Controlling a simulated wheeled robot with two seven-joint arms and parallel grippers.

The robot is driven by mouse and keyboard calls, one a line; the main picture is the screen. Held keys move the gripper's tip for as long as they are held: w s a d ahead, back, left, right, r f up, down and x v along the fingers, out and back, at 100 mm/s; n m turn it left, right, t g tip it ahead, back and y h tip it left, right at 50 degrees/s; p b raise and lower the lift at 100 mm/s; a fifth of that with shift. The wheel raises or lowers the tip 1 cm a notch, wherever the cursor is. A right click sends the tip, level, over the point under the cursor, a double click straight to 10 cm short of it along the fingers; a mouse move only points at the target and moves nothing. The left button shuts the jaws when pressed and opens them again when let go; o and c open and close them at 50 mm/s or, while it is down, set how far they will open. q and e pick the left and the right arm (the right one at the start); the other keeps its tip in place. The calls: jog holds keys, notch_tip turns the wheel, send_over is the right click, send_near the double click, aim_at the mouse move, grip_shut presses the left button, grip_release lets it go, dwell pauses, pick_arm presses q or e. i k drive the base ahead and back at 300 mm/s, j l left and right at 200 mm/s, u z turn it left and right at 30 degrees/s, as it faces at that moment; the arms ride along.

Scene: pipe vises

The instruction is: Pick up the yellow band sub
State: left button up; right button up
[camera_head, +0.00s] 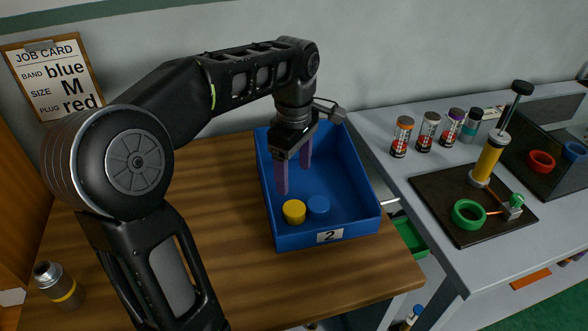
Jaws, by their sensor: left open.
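The yellow band sub (62,288) is a short grey cylinder with a narrower top and a yellow band. It stands upright at the left front of the wooden table, beside my left arm. My left gripper (293,180) is far from it, to the right, pointing down over the blue bin (328,237) marked 2. Its two purple fingers are apart with nothing between them. My right gripper does not show.
A job card (58,80) on the wall reads blue, M, red. Several banded cylinders stand on the grey bench (416,287), near a dark mat (437,205) with a yellow upright tool (487,160).

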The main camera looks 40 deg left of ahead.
aim_at(50, 277)
jog(key=k+l, duration=0.75)
jog(key=l, duration=0.25)
